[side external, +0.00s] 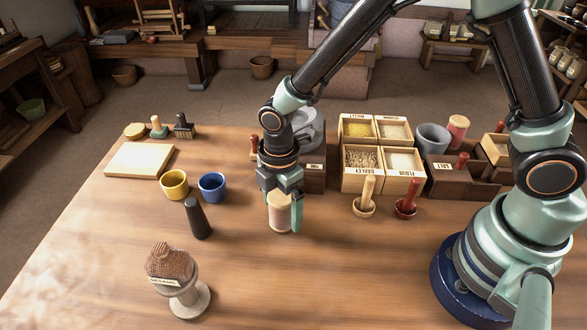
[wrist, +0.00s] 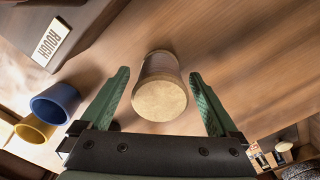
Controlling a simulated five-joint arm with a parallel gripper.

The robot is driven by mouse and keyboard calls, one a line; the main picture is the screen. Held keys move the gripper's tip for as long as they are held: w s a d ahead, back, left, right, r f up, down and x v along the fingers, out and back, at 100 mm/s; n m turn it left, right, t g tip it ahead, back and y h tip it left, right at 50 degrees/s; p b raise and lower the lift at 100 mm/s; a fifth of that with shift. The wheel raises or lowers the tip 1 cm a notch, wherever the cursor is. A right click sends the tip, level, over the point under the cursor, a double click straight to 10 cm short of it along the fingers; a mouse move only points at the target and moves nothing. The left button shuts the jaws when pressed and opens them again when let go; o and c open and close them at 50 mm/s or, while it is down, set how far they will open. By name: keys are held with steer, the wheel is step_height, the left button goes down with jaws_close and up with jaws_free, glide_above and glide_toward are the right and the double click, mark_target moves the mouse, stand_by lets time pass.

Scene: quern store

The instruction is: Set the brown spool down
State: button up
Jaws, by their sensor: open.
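The spool (side external: 279,215), a tan-brown and cream cylinder, stands upright on the wooden table (side external: 330,270) below my arm. In the wrist view the spool (wrist: 160,92) shows its round tan end and sits between my fingers, with a gap to each. My gripper (side external: 283,212) points down around the spool, and its fingers are spread. It also shows in the wrist view (wrist: 160,76) as two green fingers. In the side view, part of the spool's upper end is hidden by my gripper.
A blue cup (side external: 212,187), a yellow cup (side external: 174,185) and a dark upright pestle (side external: 198,217) stand to the left. A box labelled ROUGH (wrist: 65,25) is close by. Labelled grain boxes (side external: 362,182) and two pestles in small bowls are right.

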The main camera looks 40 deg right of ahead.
step_height(320, 180, up, 10)
steer(key=shift+f, duration=0.1)
steer(key=shift+d+r, duration=0.1)
steer(key=shift+r, duration=0.25)
steer(key=s+d+r+m+t, duration=0.2)
steer(key=d+r+m, duration=0.4)
steer(key=d+m, duration=0.3)
steer(key=s+d+r+m+t, duration=0.3)
steer(key=d+r+m, duration=0.3)
steer(key=d+m, duration=0.2)
steer(key=shift+s+d+m+t, duration=0.3)
steer(key=shift+s+d+m, duration=0.1)
steer(key=shift+m, duration=0.1)
steer(key=shift+r, duration=0.1)
